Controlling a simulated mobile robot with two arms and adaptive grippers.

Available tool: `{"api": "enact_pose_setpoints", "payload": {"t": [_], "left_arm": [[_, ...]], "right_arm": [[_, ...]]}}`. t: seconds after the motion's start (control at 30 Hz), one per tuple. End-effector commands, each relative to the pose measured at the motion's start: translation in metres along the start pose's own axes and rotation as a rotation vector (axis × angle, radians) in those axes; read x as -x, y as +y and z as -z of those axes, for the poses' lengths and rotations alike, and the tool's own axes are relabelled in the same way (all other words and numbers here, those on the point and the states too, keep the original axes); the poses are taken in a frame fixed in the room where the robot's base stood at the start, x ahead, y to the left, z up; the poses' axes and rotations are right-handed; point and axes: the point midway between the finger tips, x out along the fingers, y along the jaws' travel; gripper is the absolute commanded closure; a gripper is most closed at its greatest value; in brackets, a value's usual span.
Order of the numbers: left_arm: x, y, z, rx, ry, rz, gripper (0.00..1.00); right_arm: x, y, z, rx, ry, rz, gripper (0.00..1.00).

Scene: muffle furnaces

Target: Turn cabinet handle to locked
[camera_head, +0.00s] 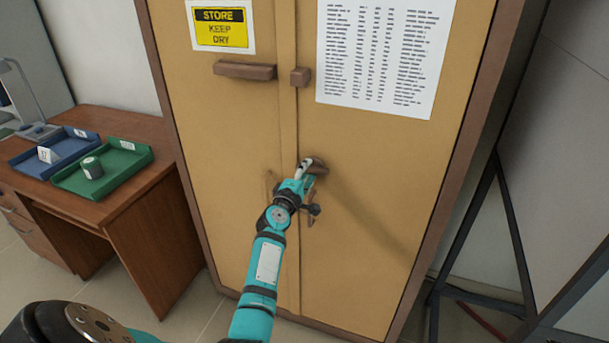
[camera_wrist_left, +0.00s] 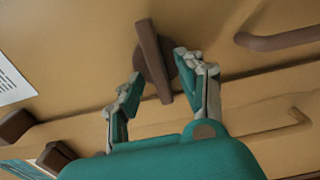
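The tan cabinet (camera_head: 375,200) has a brown turn handle (camera_head: 317,164) on its right door, beside the seam between the doors. In the left wrist view the handle (camera_wrist_left: 153,55) is a straight bar on a round base, lying roughly crosswise to the seam. My left gripper (camera_head: 305,172) is at the handle, partly covering it in the head view. Its teal-padded fingers (camera_wrist_left: 157,72) are open, one on each side of the bar. Whether either finger touches the bar I cannot tell. My right gripper is not in view.
Brown pull handles, one on the right door (camera_wrist_left: 280,38), lie near the seam. Brown blocks (camera_head: 245,70) (camera_head: 300,77) sit higher up. A wooden desk (camera_head: 130,205) with blue (camera_head: 35,165) and green trays (camera_head: 70,182) stands left. A dark metal frame (camera_head: 480,230) stands right.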

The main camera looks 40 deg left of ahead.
Motion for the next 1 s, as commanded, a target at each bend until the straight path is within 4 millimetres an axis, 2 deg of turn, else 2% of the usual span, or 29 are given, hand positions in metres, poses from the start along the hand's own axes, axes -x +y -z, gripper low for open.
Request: {"api": "enact_pose_setpoints", "payload": {"t": [0.17, 0.6, 0.8, 1.0], "left_arm": [[0.015, -0.002, 0.000, 0.001, 0.000, 0.001, 0.62], [0.102, -0.002, 0.001, -0.001, 0.001, 0.002, 0.62], [0.118, -0.001, 0.000, 0.002, 0.001, 0.001, 0.62], [0.120, 0.000, 0.000, 0.002, 0.000, 0.000, 0.62]], "right_arm": [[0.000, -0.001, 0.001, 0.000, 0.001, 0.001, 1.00], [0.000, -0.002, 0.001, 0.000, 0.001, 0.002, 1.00], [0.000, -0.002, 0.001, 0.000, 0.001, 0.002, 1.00], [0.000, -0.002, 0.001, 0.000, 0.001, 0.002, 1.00]]}}
